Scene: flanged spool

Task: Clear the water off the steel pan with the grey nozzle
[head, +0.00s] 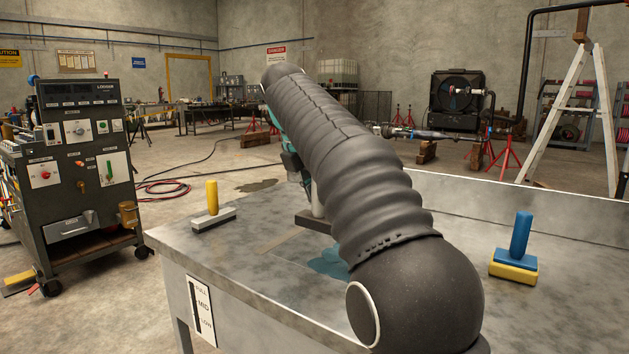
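The steel pan (222,262) is a wide grey metal top with a raised back rim. A blue-green water patch (328,263) lies on it, partly hidden by my arm. A tool with a light grey head and yellow handle (212,197) stands upright at the pan's left. Another tool with a dark grey head (314,222) and pale handle stands near the middle, partly hidden by my arm. Part of my gripper (296,170) shows beside the pale handle; its fingertips are hidden, so I cannot tell whether it holds that handle.
A tool with a yellow head and blue handle (521,237) stands on the pan's right. A gauge label (201,310) marked FULL, MID, LOW is on the pan's front. A dark control cart (80,170) stands left. The pan's front left is clear.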

